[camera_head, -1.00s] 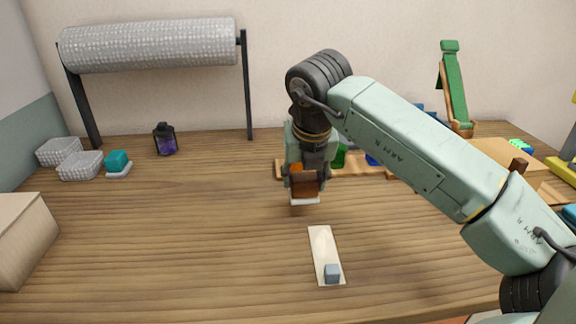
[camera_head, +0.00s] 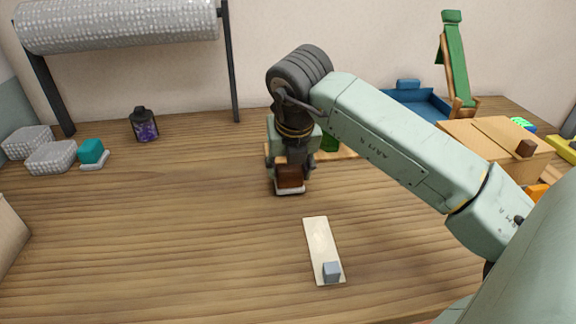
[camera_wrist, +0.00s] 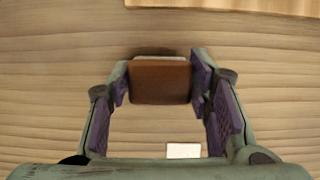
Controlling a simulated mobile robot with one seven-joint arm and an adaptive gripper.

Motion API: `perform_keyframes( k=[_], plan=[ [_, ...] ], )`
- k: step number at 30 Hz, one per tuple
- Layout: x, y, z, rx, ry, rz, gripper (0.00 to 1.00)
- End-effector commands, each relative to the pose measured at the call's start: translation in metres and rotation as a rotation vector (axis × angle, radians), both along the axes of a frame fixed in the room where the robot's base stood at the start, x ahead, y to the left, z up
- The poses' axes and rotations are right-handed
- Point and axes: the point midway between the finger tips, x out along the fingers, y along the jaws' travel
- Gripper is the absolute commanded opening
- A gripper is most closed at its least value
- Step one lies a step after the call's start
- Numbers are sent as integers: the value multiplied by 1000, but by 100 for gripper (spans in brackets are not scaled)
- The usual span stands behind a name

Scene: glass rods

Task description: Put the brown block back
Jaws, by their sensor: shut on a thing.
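The brown block (camera_head: 289,183) is between the fingers of my gripper (camera_head: 291,172), low over the middle of the table. In the wrist view the brown block (camera_wrist: 160,82) fills the gap between the purple-padded fingers. A white pad (camera_head: 290,191) shows right under the block, and its pale edge also shows behind the block in the wrist view. I cannot tell whether block and pad touch. Part of the block is hidden by the fingers.
A pale strip (camera_head: 320,240) with a small grey-blue block (camera_head: 332,270) lies in front of my gripper. At the left are a teal block (camera_head: 91,150), grey boxes (camera_head: 50,157) and a dark lantern (camera_head: 144,126). A wooden box (camera_head: 490,142) stands right. The left-centre table is clear.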

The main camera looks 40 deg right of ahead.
Motion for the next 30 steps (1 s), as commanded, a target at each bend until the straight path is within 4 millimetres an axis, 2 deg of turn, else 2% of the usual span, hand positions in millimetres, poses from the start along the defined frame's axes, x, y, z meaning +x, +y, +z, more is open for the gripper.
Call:
perform_keyframes(
  k=[4, 5, 13, 23, 27, 30],
  plan=[
    [0, 0, -4, 0, 0, 0, 16],
    [0, 0, -4, 0, 0, 0, 47],
    [0, 0, -3, 1, 1, 0, 65],
    [0, 0, -2, 1, 1, 0, 66],
    [-2, 1, 6, -2, 0, -1, 66],
    [-8, 4, 22, -2, -1, -2, 66]
  ],
)
